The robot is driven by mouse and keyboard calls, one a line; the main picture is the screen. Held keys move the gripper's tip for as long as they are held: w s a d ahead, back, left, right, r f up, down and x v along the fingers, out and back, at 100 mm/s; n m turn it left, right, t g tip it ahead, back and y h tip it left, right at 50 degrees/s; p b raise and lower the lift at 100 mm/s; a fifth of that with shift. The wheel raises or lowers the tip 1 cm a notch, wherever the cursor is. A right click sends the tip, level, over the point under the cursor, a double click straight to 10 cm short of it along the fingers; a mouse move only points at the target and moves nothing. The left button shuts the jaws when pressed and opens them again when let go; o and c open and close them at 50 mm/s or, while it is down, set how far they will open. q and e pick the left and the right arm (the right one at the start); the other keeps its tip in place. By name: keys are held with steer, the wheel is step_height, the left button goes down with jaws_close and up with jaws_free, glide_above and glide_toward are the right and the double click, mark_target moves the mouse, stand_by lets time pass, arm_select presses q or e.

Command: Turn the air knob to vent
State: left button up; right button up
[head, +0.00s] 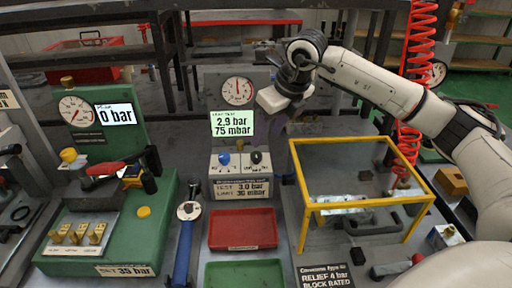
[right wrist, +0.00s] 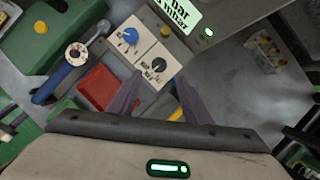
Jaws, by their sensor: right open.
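The test panel (head: 240,162) stands at the middle of the bench with a blue knob (head: 224,158) and a black knob (head: 256,157). In the right wrist view the blue knob (right wrist: 131,37) and black knob (right wrist: 158,65) sit on separate white plates. Their labels are too small to read, so I cannot tell which is the air knob. The display (head: 232,123) above reads 2.9 bar and 75 mbar, under a round gauge (head: 238,91). My right gripper (right wrist: 158,100) is open and empty, above and apart from the knobs. My left gripper is not in view.
A yellow-framed clear guard (head: 362,142) stands right of the panel. A red tray (head: 243,244) and green tray (head: 244,262) lie in front. A blue-handled tool (head: 184,252) and a green station (head: 140,236) reading 0 bar are at left.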

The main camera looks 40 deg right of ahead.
mark_target(257, 155)
steer(key=x, duration=0.8)
steer(key=shift+a+p, duration=0.1)
steer(key=shift+p, duration=0.3)
steer(key=shift+c, duration=0.3)
steer(key=c, duration=1)
